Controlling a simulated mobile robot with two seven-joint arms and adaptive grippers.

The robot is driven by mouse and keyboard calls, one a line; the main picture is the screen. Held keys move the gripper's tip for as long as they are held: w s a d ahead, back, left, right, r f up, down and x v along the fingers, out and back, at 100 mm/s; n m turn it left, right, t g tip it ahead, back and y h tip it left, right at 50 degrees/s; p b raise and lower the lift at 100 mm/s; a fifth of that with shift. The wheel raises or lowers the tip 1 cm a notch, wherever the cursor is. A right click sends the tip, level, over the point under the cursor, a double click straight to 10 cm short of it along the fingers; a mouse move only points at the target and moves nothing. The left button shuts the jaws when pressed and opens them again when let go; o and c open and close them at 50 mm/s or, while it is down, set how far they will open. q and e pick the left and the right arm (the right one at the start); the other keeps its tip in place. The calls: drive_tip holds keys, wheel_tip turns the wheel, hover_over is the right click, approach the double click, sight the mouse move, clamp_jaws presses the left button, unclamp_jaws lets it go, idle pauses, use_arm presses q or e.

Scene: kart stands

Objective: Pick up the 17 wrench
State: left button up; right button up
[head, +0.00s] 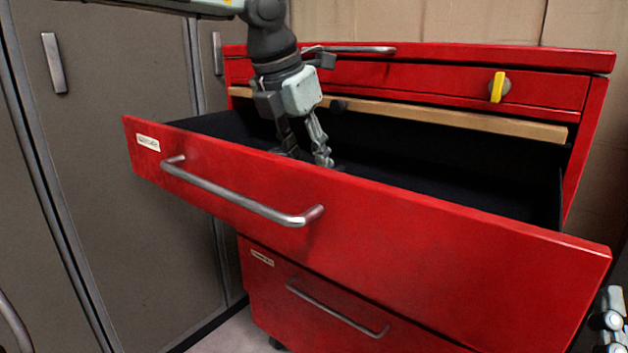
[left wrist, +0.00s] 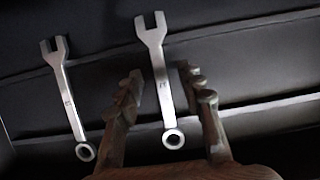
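Two silver wrenches lie in the drawer in the left wrist view, open jaws up and ring ends down. One wrench (left wrist: 160,80) lies between the spread fingers of my left gripper (left wrist: 162,84), with gaps on both sides. The other wrench (left wrist: 68,97) lies to the left, outside the left finger. Both have small marks on their shanks, too small to read surely, so I cannot tell which is the 17. In the head view my left gripper (head: 308,155) reaches down into the open red drawer (head: 400,235); its front wall hides the wrenches.
The drawer's front wall with its handle (head: 240,200) stands close in front of my left gripper. The red cabinet top (head: 480,57) and a wooden strip (head: 440,116) are behind. Grey lockers (head: 110,150) stand at left. The drawer's right part looks empty.

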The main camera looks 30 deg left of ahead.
use_arm(q)
drive_tip(key=shift+w+f+b, duration=0.1)
drive_tip(key=shift+f+b, duration=0.3)
drive_tip(key=shift+f, duration=0.05)
idle(0.6)
clamp_jaws()
